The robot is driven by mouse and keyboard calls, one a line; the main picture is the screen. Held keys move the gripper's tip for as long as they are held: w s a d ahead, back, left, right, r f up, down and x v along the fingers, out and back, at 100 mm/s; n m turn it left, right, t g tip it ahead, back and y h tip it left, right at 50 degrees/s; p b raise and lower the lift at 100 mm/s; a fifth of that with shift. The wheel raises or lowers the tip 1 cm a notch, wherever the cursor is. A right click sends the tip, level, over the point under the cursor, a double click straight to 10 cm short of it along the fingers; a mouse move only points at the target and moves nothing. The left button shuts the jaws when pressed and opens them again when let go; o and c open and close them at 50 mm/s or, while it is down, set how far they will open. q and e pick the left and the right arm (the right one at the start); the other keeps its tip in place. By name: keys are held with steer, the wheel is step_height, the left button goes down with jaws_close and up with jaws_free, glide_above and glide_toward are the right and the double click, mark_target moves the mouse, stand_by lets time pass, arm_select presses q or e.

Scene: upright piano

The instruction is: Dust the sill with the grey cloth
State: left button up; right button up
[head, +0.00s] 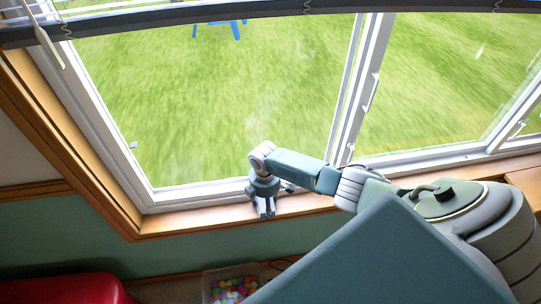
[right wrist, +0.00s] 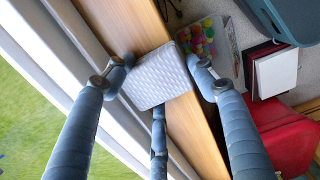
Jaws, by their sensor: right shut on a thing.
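The grey cloth (right wrist: 156,78) is a pale, textured square in the right wrist view. My right gripper (right wrist: 160,66) is shut on it, with fingers on either side and one more finger below. In the head view my right gripper (head: 265,208) points down at the wooden sill (head: 190,222) under the window; the cloth is hard to make out there. In the right wrist view the cloth lies over the sill (right wrist: 193,120); I cannot tell whether it touches the wood. My left gripper is not in view.
White window frames (head: 200,193) rise behind the sill, with a dark blind (head: 200,14) above. Below the sill are a clear bin of coloured balls (head: 232,288) and a red seat (head: 65,290). The sill left of my gripper is bare.

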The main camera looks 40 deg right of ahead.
steer(key=shift+w+a+b, duration=0.2)
steer(key=shift+w+a, duration=0.2)
steer(key=shift+a, duration=0.55)
steer(key=shift+w+a+b, duration=0.2)
steer(key=shift+w+a, duration=0.2)
steer(key=shift+a, duration=0.5)
steer(key=shift+w+a+b, duration=0.2)
steer(key=shift+w+a, duration=0.2)
steer(key=shift+a, duration=0.55)
steer(key=shift+d, duration=0.1)
step_height(320, 180, up, 6)
steer(key=p, duration=0.6)
step_height(320, 180, up, 3)
steer(key=p, duration=0.3)
steer(key=b, duration=0.6)
glide_above(250, 212)
step_height(250, 212, down, 7)
steer(key=shift+f, duration=0.1)
